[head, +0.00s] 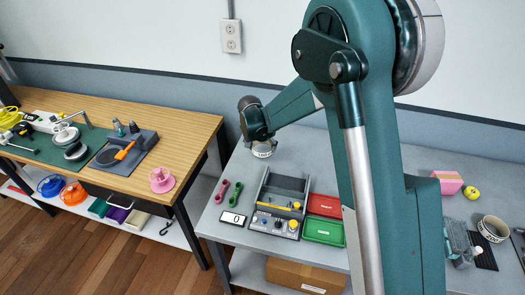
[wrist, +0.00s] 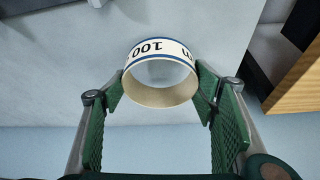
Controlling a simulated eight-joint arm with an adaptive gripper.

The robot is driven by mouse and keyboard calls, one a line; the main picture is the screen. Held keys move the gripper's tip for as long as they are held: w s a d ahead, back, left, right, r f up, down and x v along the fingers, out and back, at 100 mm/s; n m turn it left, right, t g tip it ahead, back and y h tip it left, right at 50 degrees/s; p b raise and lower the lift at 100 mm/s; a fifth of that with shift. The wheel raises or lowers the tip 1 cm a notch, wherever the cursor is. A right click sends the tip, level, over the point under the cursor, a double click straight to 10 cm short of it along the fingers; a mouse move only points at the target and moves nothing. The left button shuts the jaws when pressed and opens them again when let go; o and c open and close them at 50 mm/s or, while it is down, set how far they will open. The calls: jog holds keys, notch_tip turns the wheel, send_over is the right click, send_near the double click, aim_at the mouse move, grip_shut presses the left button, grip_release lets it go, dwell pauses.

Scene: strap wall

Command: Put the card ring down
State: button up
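The card ring (head: 262,151) is a short cream band with blue edges and dark printed figures. In the head view it is at the tip of my gripper (head: 261,141), over the back left part of the grey table (head: 315,155). In the wrist view the ring (wrist: 160,48) sits between the two green ribbed fingers of my gripper (wrist: 161,90), which press on its left and right sides. The ring looks level and undistorted. I cannot tell whether its lower edge touches the table.
A grey device with a yellow knob (head: 296,206), red tray (head: 324,205), green tray (head: 322,230), and pink and green pieces (head: 237,190) lie nearer the front. A wooden bench (head: 190,125) stands left across a gap. The tabletop around the ring looks clear.

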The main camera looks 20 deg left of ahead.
jog(key=shift+f, duration=1.55)
jog(key=shift+f, duration=0.15)
jog(key=o, duration=0.7)
jog(key=shift+c, duration=0.2)
jog(key=shift+r, duration=0.2)
jog(key=v, duration=1.2)
jog(key=shift+p, duration=0.3)
